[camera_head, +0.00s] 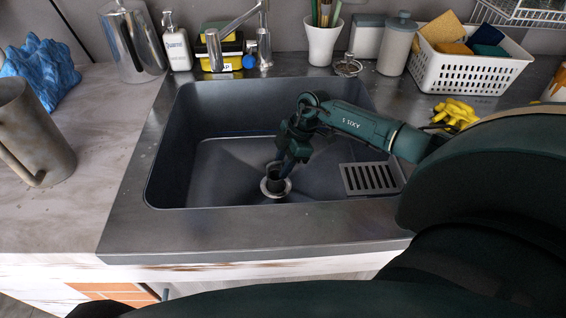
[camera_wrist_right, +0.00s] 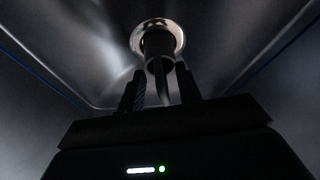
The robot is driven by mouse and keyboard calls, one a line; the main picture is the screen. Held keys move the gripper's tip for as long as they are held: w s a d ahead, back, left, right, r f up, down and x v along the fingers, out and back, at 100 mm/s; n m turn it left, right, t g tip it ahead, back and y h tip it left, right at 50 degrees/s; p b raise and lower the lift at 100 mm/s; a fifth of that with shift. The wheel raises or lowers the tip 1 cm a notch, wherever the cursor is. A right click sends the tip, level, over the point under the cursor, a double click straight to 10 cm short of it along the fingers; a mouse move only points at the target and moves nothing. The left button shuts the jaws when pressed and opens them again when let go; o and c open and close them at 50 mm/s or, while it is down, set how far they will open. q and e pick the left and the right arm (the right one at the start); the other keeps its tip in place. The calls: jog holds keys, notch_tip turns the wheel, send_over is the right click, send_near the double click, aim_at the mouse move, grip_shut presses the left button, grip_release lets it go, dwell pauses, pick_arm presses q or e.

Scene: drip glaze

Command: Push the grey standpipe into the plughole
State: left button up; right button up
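The grey standpipe (camera_head: 275,173) is a short dark tube at the plughole (camera_head: 270,194), which has a bright metal ring in the sink floor. In the right wrist view the standpipe (camera_wrist_right: 158,48) is roughly centred inside the ring (camera_wrist_right: 137,40). How deep it sits cannot be told. My right gripper (camera_head: 284,163) is down in the sink, close above and beside the standpipe. In the right wrist view its dark fingers (camera_wrist_right: 162,82) stand apart with a grey strip between them. Contact with the standpipe is unclear. My left gripper is not in view.
The sink basin (camera_head: 220,115) has walls around my right gripper. A slotted drainer (camera_head: 371,178) lies to its right. The tap (camera_head: 264,45), soap bottle (camera_head: 177,48) and white basket (camera_head: 455,75) stand behind. A metal jug (camera_head: 35,135) stands on the left counter.

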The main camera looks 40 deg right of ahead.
jog(key=v, duration=1.3)
jog(key=shift+p, duration=0.4)
jog(key=shift+s, duration=0.1)
